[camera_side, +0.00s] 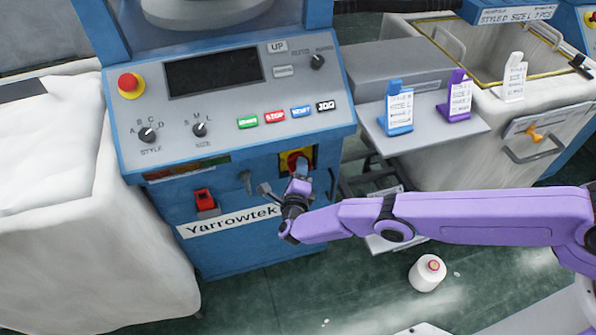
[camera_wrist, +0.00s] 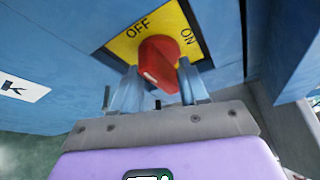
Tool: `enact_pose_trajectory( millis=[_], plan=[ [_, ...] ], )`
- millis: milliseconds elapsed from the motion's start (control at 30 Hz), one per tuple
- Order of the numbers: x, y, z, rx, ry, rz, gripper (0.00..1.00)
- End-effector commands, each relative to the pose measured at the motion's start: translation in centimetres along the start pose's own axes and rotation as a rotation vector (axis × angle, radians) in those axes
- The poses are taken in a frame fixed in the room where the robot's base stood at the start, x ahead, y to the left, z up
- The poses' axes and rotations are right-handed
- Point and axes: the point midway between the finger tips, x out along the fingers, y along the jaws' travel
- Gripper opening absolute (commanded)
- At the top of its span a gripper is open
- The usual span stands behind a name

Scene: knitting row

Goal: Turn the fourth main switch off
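The main switch is a red rotary knob (camera_wrist: 158,58) on a yellow plate (camera_wrist: 187,25) marked OFF and ON, on the blue machine front. A pale mark shows on the knob's lower edge; I cannot tell which label it selects. My gripper (camera_wrist: 158,68) is open, with one blue finger on each side of the knob; contact is not clear. In the side view, my gripper (camera_side: 300,169) is at the yellow plate (camera_side: 311,153) under the control panel and partly hides the red knob (camera_side: 293,159).
The control panel (camera_side: 220,100) with knobs and buttons overhangs the switch. A red rocker (camera_side: 204,199) and a small grey handle (camera_side: 246,181) are to its left. A shelf (camera_side: 440,133) with size tags stands right. A white yarn cone (camera_side: 427,274) is on the floor.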

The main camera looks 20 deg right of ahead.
Motion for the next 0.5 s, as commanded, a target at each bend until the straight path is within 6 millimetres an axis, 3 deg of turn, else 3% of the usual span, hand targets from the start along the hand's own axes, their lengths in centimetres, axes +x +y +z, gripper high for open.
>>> enact_pose_trajectory(
  millis=[267,500],
  plan=[
    [-0.6,0.0,0.1,-0.001,-0.001,0.001,0.44],
    [-2.6,-0.1,0.1,-0.001,-0.001,0.001,0.44]
  ],
)
